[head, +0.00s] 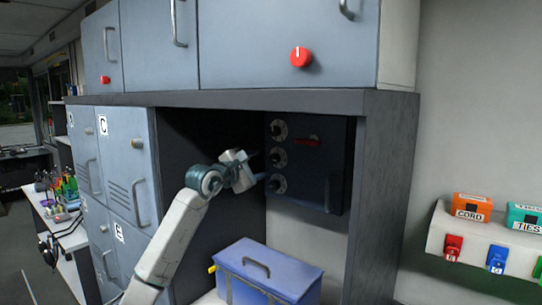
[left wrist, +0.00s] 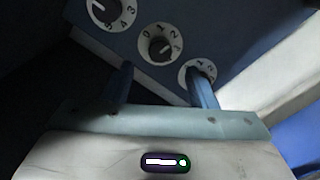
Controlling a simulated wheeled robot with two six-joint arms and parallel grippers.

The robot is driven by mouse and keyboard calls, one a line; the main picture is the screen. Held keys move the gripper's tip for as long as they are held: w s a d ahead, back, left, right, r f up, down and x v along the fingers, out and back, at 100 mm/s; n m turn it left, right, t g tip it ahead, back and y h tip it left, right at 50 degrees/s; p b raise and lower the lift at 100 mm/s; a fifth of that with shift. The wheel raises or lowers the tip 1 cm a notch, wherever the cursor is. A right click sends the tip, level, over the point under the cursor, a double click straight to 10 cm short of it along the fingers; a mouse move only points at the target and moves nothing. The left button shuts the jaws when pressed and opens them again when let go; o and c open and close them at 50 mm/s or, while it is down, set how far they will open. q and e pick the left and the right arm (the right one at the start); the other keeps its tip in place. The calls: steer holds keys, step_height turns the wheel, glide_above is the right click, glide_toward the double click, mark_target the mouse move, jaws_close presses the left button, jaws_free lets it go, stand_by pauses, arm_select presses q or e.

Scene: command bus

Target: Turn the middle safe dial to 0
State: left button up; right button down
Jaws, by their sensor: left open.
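The dark safe (head: 335,165) sits in the cabinet recess, with three round dials stacked on the left of its door. The middle safe dial (head: 278,158) is between the top dial (head: 278,129) and the bottom dial (head: 278,185). In the left wrist view the middle dial (left wrist: 160,45) has a dark knob and a white numbered ring; which number it points to is unclear. My left gripper (head: 260,166) is open and empty in front of the dials. Its fingers straddle the view below the middle dial, and one finger partly covers the bottom dial (left wrist: 195,72). My right gripper is out of view.
A blue box (head: 268,270) with a handle stands below the safe. The recess has a grey side post (head: 385,190) at its right and blue lockers (head: 130,165) at its left. Cabinets with red knobs (head: 301,57) hang above.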

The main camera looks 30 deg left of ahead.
mark_target(273, 159)
arm_select(q)
steer(key=w, duration=0.2)
steer(key=w+p, duration=0.2)
steer(key=w, duration=0.1)
steer(key=shift+w+d+r, duration=0.15)
steer(key=shift+w+d, duration=0.15)
steer(key=shift+w, duration=0.05)
steer(key=shift+w+p, duration=0.4)
steer(key=shift+w, duration=0.1)
steer(key=c, duration=1)
